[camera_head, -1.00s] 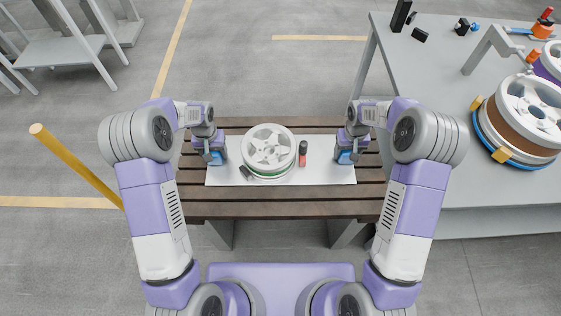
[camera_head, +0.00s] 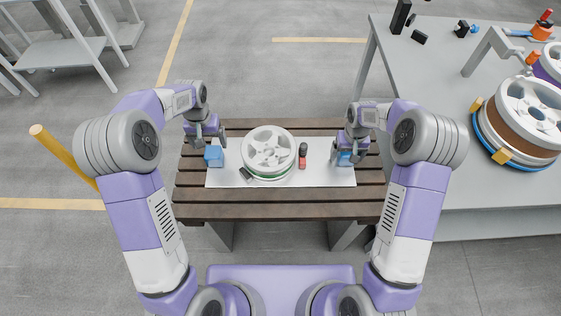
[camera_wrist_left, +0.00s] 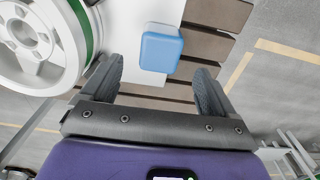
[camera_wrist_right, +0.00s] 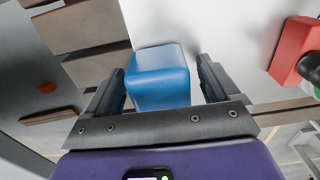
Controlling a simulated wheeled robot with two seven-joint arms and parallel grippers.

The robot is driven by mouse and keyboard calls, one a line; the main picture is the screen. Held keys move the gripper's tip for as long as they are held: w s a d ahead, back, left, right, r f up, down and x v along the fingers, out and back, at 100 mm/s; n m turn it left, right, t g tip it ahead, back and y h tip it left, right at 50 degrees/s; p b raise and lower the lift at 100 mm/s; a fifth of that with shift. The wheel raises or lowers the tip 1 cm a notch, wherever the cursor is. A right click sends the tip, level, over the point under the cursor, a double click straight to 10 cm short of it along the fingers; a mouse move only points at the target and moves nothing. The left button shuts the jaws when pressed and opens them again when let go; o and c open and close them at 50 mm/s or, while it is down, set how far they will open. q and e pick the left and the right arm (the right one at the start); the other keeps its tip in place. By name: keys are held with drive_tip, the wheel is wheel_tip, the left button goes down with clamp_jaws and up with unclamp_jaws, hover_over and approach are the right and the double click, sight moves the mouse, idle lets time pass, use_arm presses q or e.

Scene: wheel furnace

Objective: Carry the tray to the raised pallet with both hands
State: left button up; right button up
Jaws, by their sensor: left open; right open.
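The white tray (camera_head: 318,176) lies flat on the raised slatted wooden pallet (camera_head: 280,210). On it are a grey-white wheel (camera_head: 268,150) with a green band, a red-and-black item (camera_head: 303,155) and a small dark item (camera_head: 246,174). A blue block handle (camera_head: 214,157) is at its left end; it also shows in the left wrist view (camera_wrist_left: 161,49). My left gripper (camera_head: 210,136) is open and empty, apart from that block. My right gripper (camera_head: 349,150) is open, its fingers either side of the right blue handle (camera_wrist_right: 158,78); contact cannot be told.
A grey table (camera_head: 440,100) stands at the right with a large wheel (camera_head: 525,120) and small tools. A yellow post (camera_head: 60,158) is at the left, near my left arm. A grey rack (camera_head: 70,50) stands at the back left. The floor behind the pallet is clear.

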use_arm(q)
wheel_tip(320, 180, up, 3)
drive_tip(key=shift+r, duration=0.35)
use_arm(e)
drive_tip(key=shift+r, duration=0.15)
wheel_tip(320, 180, up, 12)
drive_tip(key=shift+f, duration=0.15)
idle(0.3)
